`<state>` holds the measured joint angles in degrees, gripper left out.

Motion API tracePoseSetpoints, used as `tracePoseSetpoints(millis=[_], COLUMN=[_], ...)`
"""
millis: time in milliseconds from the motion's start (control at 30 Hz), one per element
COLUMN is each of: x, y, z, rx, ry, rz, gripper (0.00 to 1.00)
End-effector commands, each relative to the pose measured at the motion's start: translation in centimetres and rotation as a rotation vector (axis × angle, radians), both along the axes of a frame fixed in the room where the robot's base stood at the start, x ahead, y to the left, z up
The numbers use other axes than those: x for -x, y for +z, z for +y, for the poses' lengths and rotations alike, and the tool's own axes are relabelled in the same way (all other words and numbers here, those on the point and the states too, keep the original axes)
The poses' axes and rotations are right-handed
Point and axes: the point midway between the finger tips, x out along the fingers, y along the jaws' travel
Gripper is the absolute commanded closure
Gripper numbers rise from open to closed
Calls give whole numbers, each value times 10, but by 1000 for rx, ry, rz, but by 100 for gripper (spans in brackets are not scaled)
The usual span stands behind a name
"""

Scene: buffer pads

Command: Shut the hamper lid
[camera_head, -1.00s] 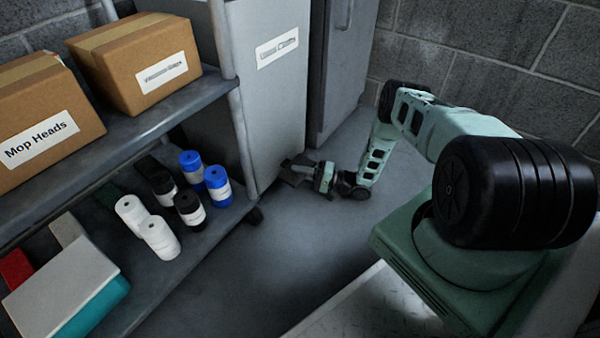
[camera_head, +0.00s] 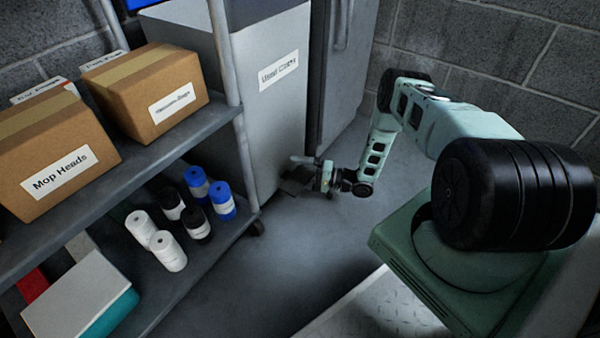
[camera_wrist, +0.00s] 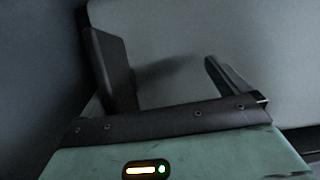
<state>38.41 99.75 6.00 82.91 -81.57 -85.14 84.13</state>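The hamper (camera_head: 262,115) is a tall grey bin with a white label, at the top middle of the head view behind the shelf post. Its upper end is partly cut off by the picture edge. A strip of blue (camera_head: 143,3) shows at the top edge; I cannot tell whether it is the lid. My gripper (camera_head: 293,179) is low, close by the hamper's lower right side. In the wrist view my gripper (camera_wrist: 160,55) has its two dark fingers apart with nothing between them. A plain pale grey surface is in front of them; contact is unclear.
A metal shelf (camera_head: 175,140) at the left holds cardboard boxes (camera_head: 60,165). White, black and blue rolls (camera_head: 222,200) stand on its lower level. A grey cabinet (camera_head: 338,80) stands right of the hamper, before a block wall (camera_head: 500,50). The floor (camera_head: 290,250) between is clear.

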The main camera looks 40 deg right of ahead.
Motion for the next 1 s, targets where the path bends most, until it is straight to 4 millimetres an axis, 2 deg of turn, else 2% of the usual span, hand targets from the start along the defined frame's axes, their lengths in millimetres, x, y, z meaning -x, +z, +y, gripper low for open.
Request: tracePoseSetpoints(millis=[33, 200, 400, 433, 567, 1000], x=[-4, -2, -2, 2, 4, 25], y=[41, 48, 48, 12, 12, 9], z=[-1, 0, -1, 3, 1, -22], rx=[-67, -70, -71, 25, 25, 32], ry=[6, 5, 4, 7, 7, 2], rz=[-84, -81, -80, 40, 40, 39], gripper=[18, 18, 18, 18, 18, 18])
